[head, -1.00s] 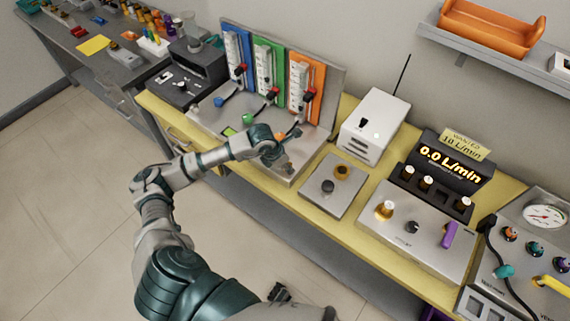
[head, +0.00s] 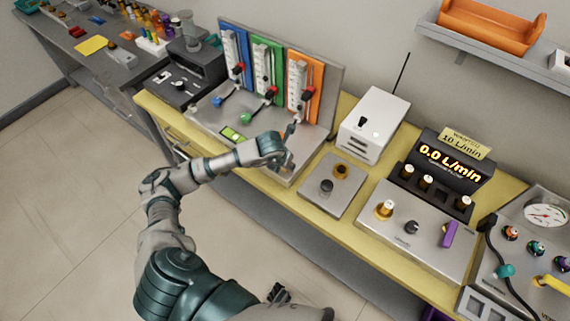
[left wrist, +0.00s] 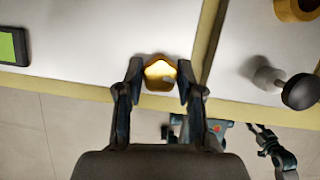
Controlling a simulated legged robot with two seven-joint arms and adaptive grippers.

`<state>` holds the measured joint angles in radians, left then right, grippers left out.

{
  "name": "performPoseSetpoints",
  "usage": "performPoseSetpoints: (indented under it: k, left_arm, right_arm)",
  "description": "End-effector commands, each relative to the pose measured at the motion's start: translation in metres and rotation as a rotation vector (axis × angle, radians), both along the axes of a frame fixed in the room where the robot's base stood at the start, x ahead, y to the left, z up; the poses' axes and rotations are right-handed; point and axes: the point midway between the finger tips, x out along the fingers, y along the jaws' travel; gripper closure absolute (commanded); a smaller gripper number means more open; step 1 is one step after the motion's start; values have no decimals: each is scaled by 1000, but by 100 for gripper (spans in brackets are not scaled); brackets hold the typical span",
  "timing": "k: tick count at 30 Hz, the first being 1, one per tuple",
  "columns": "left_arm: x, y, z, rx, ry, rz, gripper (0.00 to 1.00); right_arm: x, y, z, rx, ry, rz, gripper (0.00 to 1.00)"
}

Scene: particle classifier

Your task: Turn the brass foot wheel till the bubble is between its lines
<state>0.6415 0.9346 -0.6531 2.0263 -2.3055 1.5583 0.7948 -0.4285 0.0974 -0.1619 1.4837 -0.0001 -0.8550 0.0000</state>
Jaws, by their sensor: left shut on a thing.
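The brass foot wheel (left wrist: 160,73) shows in the left wrist view as a lit, yellow, lobed knob at the front edge of the metal plate. My left gripper (left wrist: 160,84) is shut on it, one finger on each side. In the head view my left gripper (head: 287,163) is at the plate's front right corner, and the wheel is hidden there. The level vial (head: 232,133) is a green window on the plate; part of it shows in the left wrist view (left wrist: 12,47). I cannot make out its bubble or lines. Dark parts low in the head view may be my right gripper.
Blue, green and orange flowmeter panels (head: 268,75) stand behind the plate. To the right are a small plate with a black knob (head: 326,186), a white box (head: 373,125) and a display (head: 450,163) reading 0.0 L/min. Open floor lies in front.

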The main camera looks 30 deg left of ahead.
Motion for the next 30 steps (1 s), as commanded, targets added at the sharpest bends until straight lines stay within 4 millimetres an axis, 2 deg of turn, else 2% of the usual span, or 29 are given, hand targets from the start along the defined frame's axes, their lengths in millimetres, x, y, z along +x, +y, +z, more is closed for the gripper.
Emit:
performPoseSetpoints:
  k: [8, 9, 12, 23, 26, 30]
  left_arm:
    - [3, 2, 4, 1, -15, 4, 98]
    - [3, 2, 4, 1, -15, 4, 61]
    - [3, 2, 3, 2, -12, 4, 38]
    - [-1, 1, 6, 1, -7, 0, 38]
    - [-5, 1, 17, 2, -8, 1, 38]
    - [-16, 0, 45, 1, -10, 0, 38]
  right_arm:
    - [0, 0, 1, -1, -2, 1, 60]
    - [0, 0, 1, -1, -2, 1, 60]
    - [0, 0, 0, -1, -2, 1, 60]
    - [-2, 1, 0, 2, -4, 3, 60]
    - [-1, 0, 0, 1, -4, 2, 60]
    - [-1, 0, 0, 1, -3, 2, 60]
